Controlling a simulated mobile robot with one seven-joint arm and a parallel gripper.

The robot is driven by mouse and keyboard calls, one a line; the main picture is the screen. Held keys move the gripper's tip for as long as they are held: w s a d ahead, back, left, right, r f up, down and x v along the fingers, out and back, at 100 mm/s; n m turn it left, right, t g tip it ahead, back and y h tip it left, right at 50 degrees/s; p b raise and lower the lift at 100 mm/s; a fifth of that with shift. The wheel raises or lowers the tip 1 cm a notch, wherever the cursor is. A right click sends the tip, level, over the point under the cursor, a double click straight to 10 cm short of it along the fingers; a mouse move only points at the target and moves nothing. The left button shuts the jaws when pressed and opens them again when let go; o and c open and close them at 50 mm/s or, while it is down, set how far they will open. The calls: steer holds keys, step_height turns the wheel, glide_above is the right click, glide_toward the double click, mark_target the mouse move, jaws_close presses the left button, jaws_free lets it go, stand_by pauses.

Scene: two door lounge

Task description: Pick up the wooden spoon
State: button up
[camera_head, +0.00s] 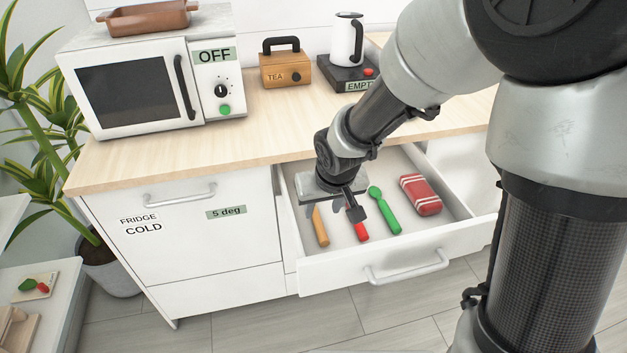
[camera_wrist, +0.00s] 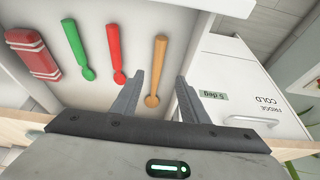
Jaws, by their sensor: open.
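The wooden spoon (camera_head: 320,227) lies in the open drawer (camera_head: 447,235), at its left side in the head view. In the wrist view the wooden spoon (camera_wrist: 157,72) points away from my gripper, its bowl end near the fingers. My gripper (camera_head: 342,208) is open and empty above the drawer's left part, over the spoons. In the wrist view my gripper (camera_wrist: 157,95) has a finger on each side of the spoon's bowl end. I cannot tell the height left between the fingers and the spoon.
A red spoon (camera_head: 360,230), a green spoon (camera_head: 384,211) and a red striped packet (camera_head: 420,194) share the drawer. The wooden countertop (camera_head: 200,150) overhangs behind it, with a microwave (camera_head: 150,85), tea box (camera_head: 285,68) and kettle (camera_head: 346,40). The fridge front (camera_head: 210,245) is left.

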steer(key=b, duration=0.1)
glide_above(319, 225)
steer(key=s, duration=0.2)
steer(key=f, duration=0.5)
steer(key=shift+s+d, duration=0.1)
steer(key=shift+d, duration=0.1)
steer(key=shift+d+b+x, duration=0.15)
steer(key=shift+b+x, duration=0.4)
steer(key=shift+x, duration=0.7)
steer(key=shift+d+b+x, duration=0.1)
steer(key=shift+b+x, duration=0.4)
steer(key=shift+x, duration=0.8)
steer(key=shift+c, duration=0.4)
jaws_close()
